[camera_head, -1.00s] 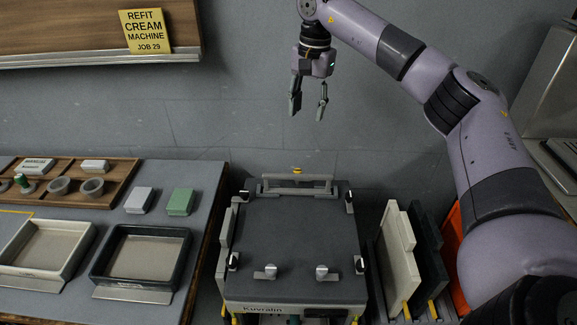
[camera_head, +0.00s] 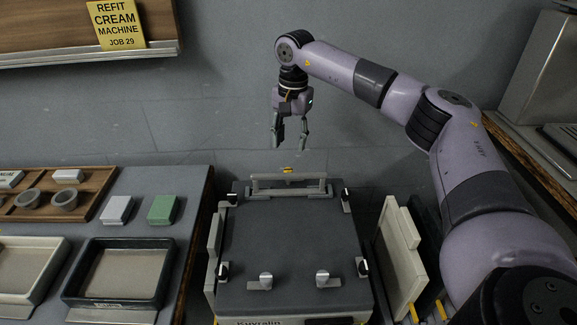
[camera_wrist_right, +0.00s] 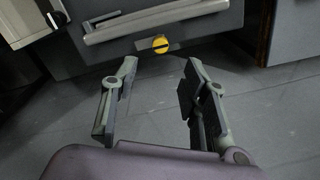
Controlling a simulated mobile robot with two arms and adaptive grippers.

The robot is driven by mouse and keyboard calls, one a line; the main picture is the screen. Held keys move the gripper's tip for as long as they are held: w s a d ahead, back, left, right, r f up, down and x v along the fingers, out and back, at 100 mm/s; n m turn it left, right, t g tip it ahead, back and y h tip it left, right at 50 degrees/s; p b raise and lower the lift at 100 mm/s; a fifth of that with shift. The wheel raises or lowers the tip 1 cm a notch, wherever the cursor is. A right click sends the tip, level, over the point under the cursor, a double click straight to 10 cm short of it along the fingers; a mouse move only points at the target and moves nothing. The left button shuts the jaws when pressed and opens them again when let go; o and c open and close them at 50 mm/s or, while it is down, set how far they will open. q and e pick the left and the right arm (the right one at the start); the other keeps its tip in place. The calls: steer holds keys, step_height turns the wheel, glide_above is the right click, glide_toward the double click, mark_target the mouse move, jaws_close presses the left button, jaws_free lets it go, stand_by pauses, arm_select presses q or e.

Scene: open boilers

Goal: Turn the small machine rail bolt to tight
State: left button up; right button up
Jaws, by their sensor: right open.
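The small machine (camera_head: 290,232) has a dark flat top with several black-and-metal latches around it. A pale rail (camera_head: 290,186) runs along its back edge. A yellow round bolt head (camera_head: 288,170) sits at the middle behind the rail. The bolt (camera_wrist_right: 160,45) also shows in the right wrist view, with a dark slot lying nearly level, just beyond the rail (camera_wrist_right: 155,18). My right gripper (camera_head: 290,146) hangs above and behind the rail, open and empty, pointing down. In the wrist view its two fingers (camera_wrist_right: 160,105) are spread, apart from the bolt. My left gripper is not in view.
A workbench at the left holds a cream tray (camera_head: 28,268), a dark tray (camera_head: 120,272), a white block (camera_head: 117,210) and a green block (camera_head: 163,210). Upright panels (camera_head: 402,255) stand right of the machine. A wall shelf with a yellow sign (camera_head: 117,24) is at upper left.

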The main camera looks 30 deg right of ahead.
mark_target(288, 169)
steer(key=f, duration=0.9)
steer(key=shift+w+a+f+p, duration=0.15)
steer(key=shift+w+f+p, duration=0.05)
steer(key=shift+p, duration=0.1)
steer(key=shift+c, duration=0.2)
jaws_close()
